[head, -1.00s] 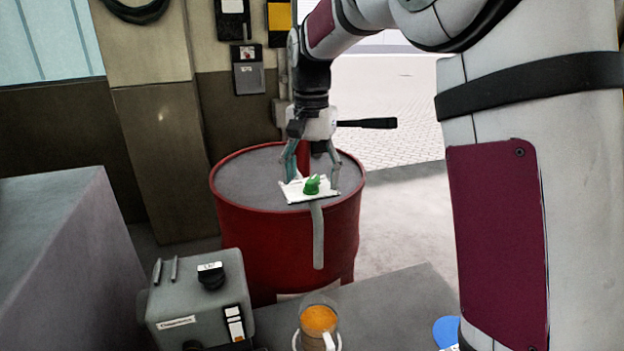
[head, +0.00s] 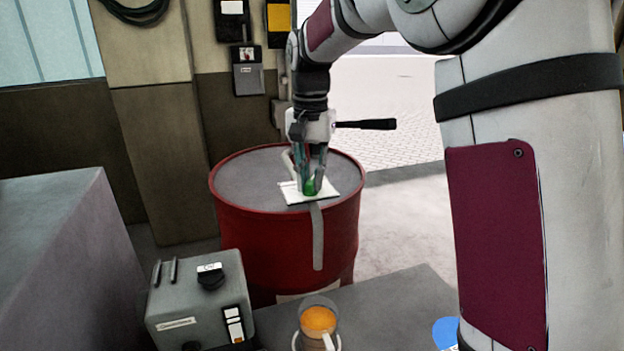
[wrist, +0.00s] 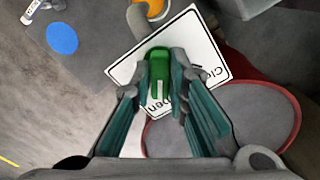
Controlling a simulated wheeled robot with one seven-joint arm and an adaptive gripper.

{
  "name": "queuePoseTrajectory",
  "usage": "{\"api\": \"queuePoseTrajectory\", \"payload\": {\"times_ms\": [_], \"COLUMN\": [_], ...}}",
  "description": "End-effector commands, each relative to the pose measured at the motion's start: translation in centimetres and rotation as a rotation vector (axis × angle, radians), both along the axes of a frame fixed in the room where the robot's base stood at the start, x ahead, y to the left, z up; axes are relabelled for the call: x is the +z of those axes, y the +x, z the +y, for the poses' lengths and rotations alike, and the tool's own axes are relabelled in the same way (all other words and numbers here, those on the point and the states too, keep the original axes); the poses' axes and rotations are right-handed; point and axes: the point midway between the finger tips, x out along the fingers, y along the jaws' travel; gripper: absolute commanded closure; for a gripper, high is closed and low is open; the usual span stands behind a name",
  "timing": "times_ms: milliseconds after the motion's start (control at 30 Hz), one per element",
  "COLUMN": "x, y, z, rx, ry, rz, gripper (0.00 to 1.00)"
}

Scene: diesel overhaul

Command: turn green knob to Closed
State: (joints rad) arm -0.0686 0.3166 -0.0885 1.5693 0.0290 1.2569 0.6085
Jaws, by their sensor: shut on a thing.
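The green knob (wrist: 159,72) stands on a white label plate (wrist: 205,50) in the wrist view. The plate has black lettering, partly covered by my fingers; "Open" and the start of "Closed" can be made out. A white line on the knob points toward the "Open" side. My gripper (wrist: 163,82) is shut on the knob, with one finger on each side. In the head view my gripper (head: 311,186) points straight down over the plate (head: 290,194), and the green knob (head: 309,187) shows between the fingertips.
A red drum (head: 235,235) stands behind the plate's grey post (head: 317,240). A grey box with a black knob (head: 185,295) and an orange-topped cup (head: 318,320) are in front. A blue disc (head: 446,331) lies to the right.

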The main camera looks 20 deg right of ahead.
Motion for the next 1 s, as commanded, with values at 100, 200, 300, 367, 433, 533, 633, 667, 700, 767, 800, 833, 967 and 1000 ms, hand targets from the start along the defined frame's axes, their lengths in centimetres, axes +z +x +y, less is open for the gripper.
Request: {"api": "queuePoseTrajectory", "payload": {"times_ms": [100, 200, 300, 367, 433, 533, 633, 667, 700, 767, 800, 833, 967, 1000], "x": [0.07, 0.08, 0.07, 0.06, 0.05, 0.05, 0.07, 0.08, 0.09, 0.08, 0.07, 0.06, 0.04, 0.03], "y": [-0.07, -0.09, -0.12, -0.12, -0.14, -0.16, -0.16, -0.18, -0.17, -0.17, -0.17, -0.17, -0.15, -0.13], "z": [0.03, 0.08, 0.10, 0.15, 0.16, 0.25, 0.28, 0.30, 0.31, 0.35, 0.37, 0.37, 0.48, 0.49], "rx": [0.147, 0.284, 0.418, 0.500, 0.594, 0.730, 0.866, 0.907, 0.961, 1.044, 1.098, 1.138, 1.277, 1.303], "ry": [0.001, 0.001, 0.001, 0.000, 0.001, 0.002, 0.002, 0.002, 0.002, 0.001, 0.002, 0.002, 0.003, 0.002], "rz": [-0.001, 0.000, 0.001, 0.002, 0.003, 0.002, 0.002, 0.002, 0.002, 0.003, 0.002, 0.002, 0.002, 0.002], "gripper": [0.95, 0.95, 0.95, 0.95, 0.95, 0.95, 0.95, 0.95, 0.95, 0.95, 0.95, 0.95, 0.95, 0.95]}}
